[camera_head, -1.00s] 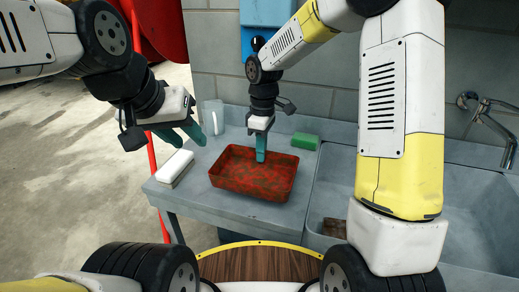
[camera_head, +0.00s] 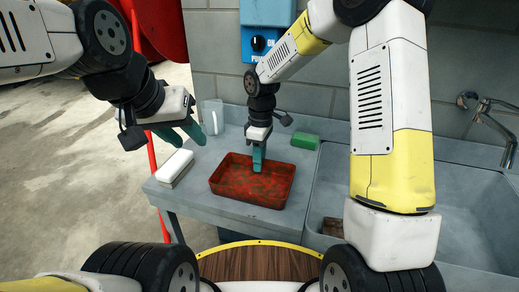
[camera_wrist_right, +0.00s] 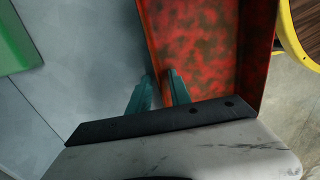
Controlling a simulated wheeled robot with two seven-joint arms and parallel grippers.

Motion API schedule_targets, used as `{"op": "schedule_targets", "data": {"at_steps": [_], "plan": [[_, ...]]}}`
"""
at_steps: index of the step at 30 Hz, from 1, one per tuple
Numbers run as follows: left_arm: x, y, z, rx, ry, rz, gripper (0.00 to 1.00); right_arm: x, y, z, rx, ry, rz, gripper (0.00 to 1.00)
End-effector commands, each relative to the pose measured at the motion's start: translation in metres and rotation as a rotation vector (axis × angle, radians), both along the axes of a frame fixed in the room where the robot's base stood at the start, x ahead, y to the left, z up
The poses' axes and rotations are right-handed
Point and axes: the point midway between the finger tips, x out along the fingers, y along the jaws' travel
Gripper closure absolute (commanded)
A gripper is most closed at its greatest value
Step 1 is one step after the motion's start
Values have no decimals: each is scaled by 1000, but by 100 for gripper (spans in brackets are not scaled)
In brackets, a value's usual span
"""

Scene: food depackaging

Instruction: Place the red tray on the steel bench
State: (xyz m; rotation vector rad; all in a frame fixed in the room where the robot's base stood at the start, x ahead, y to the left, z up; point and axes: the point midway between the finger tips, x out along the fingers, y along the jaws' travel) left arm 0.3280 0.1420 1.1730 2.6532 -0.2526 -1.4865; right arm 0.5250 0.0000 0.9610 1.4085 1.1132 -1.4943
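The red tray (camera_head: 230,193), mottled with dark stains, is at the front middle of the steel bench (camera_head: 195,208). It looks level; I cannot tell whether its bottom fully touches the bench. My right gripper (camera_head: 258,166) points down at the tray's back wall. My left gripper (camera_head: 188,138) is open and empty, above the bench's left end.
A white block (camera_head: 175,168) lies left of the tray. A green sponge (camera_head: 305,140) lies behind it to the right, and a clear cup (camera_head: 212,115) stands at the back left. The sink (camera_head: 455,225) with a tap (camera_head: 490,112) is on the right. A wall with a blue box is behind.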

Motion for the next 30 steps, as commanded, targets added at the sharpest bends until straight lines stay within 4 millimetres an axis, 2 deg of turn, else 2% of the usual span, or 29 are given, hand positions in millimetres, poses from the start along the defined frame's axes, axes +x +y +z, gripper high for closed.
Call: {"op": "schedule_targets", "data": {"at_steps": [8,11,21,30], "plan": [[0,0,0,0,0,0,64,1,0,8,0,-1,0,76],[0,0,0,0,0,0,64,3,0,24,0,-4,0,76],[0,0,0,0,0,0,64,8,-2,95,2,-4,0,76],[0,0,0,0,0,0,64,6,-6,127,0,-11,-18,76]]}}
